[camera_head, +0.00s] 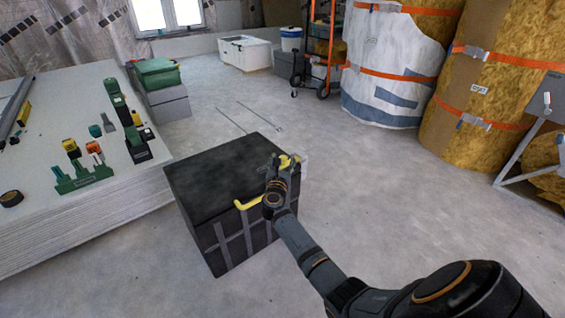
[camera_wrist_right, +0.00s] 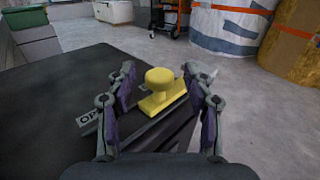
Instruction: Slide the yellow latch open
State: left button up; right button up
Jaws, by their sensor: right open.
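The yellow latch (camera_wrist_right: 163,92) has a round knob on a flat slide plate. It sits on top of the black box (camera_head: 215,180) near its right edge. In the head view only a bit of the latch (camera_head: 290,160) shows behind my right gripper (camera_head: 280,163). In the right wrist view my right gripper (camera_wrist_right: 160,70) is open, with one finger on each side of the knob and gaps between. A label beside the latch reads "OP", the rest hidden. A yellow handle (camera_head: 248,203) is on the box's front. My left gripper is not in view.
A stack of boards (camera_head: 100,215) with green tools and holders stands left of the box. Wrapped insulation rolls (camera_head: 390,65) stand at the back right, near a cart (camera_head: 322,60). The concrete floor around the box is mostly clear.

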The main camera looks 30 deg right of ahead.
jog(key=shift+c, duration=0.2)
grip_shut()
jog(key=shift+a, duration=0.15)
jog(key=a, duration=0.2)
jog(key=shift+s+a, duration=0.15)
jog(key=shift+a, duration=0.25)
jog(key=shift+f, duration=0.1)
jog(key=shift+c, duration=2.2)
grip_release()
jog(key=o, duration=0.5)
jog(key=shift+a, duration=0.1)
